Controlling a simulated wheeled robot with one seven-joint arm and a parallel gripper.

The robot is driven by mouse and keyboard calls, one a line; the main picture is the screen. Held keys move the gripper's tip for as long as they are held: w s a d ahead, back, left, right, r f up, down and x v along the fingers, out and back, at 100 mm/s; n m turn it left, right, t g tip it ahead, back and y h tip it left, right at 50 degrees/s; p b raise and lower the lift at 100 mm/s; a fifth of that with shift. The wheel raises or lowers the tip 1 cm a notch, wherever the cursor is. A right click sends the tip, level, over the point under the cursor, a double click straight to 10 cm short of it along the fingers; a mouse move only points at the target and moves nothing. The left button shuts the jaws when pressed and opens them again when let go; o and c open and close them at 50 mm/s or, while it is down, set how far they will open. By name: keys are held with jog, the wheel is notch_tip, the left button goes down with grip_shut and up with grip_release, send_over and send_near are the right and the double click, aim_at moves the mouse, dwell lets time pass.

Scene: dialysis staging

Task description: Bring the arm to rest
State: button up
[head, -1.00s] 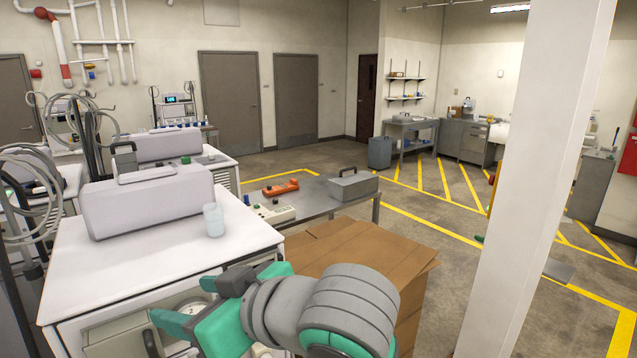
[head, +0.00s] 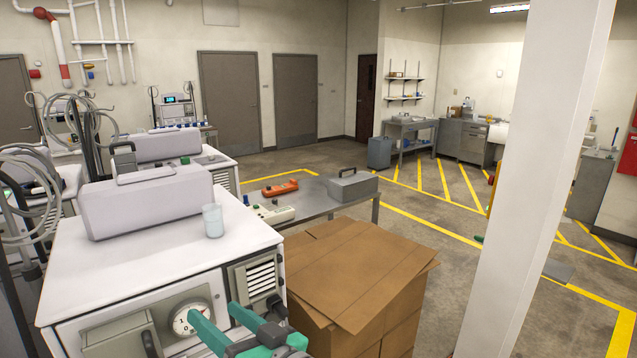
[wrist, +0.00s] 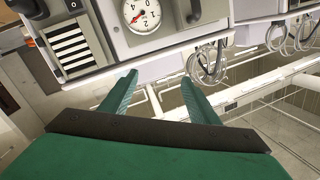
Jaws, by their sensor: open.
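My gripper (head: 222,322) is at the bottom of the head view, its two green fingers apart and empty. It is in front of the white machine (head: 105,283), near the round dial gauge (head: 190,318). In the wrist view, the open gripper (wrist: 157,88) shows its fingers spread below the dial gauge (wrist: 142,12), with nothing between them. I cannot tell the exact gap to the machine front. Most of my arm is below the head view's edge.
A clear cup (head: 213,222) stands on the machine top near its right edge. A cardboard box (head: 345,275) stands just right of the gripper. A metal table (head: 310,203) is behind it. A white pillar (head: 540,180) rises at right. Tubing (wrist: 210,62) hangs in the wrist view.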

jog(key=d+f+m+t+h, duration=0.2)
jog(key=d+f+m, duration=0.1)
jog(key=f, duration=0.4)
jog(key=d+f+m+t+h, duration=0.2)
jog(key=f+m, duration=0.1)
jog(key=f, duration=0.4)
jog(key=s+d+f+m+h, duration=0.2)
jog(key=s+d+f+h, duration=0.15)
jog(key=f, duration=0.35)
jog(key=s+d+f+m+h, duration=0.1)
jog(key=s+d+f+h, duration=0.15)
jog(key=s+f, duration=0.3)
jog(key=s+d+f+n+h, duration=0.1)
jog(key=s+d+f, duration=0.1)
jog(key=s, duration=0.6)
jog(key=s+d+f+n+h, duration=0.1)
jog(key=s+f, duration=0.1)
jog(key=s, duration=0.6)
jog(key=s+d+f+n+h, duration=0.1)
jog(key=s+d+f, duration=0.1)
jog(key=s, duration=0.7)
jog(key=shift+d+f+n, duration=0.35)
jog(key=shift+f+n, duration=0.05)
jog(key=shift+f, duration=0.15)
